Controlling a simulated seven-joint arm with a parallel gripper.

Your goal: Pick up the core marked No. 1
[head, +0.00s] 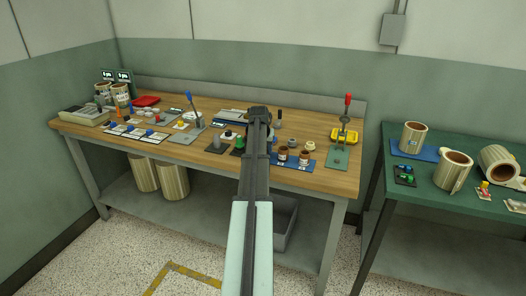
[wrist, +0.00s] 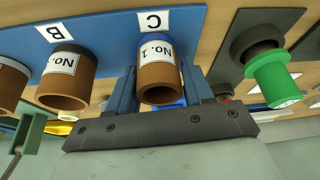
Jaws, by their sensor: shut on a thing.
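The core marked No. 1 (wrist: 160,82) is a short brown tube with a white label, upside down in the wrist view, at the spot labelled C on the blue mat (wrist: 100,22). My gripper (wrist: 159,90) has one blue finger on each side of it and is shut on it. I cannot tell whether the core touches the mat. In the head view my arm hides the core and the fingertips. A second labelled brown core (wrist: 66,78) stands at spot B, apart from my gripper, and also shows in the head view (head: 282,154).
A green spool (wrist: 272,78) on a dark plate stands on the other side of my gripper. Another brown core (head: 304,158) is at the mat's right end. A red-handled lever press (head: 346,125) stands farther right. A green table (head: 440,204) with large tubes is at right.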

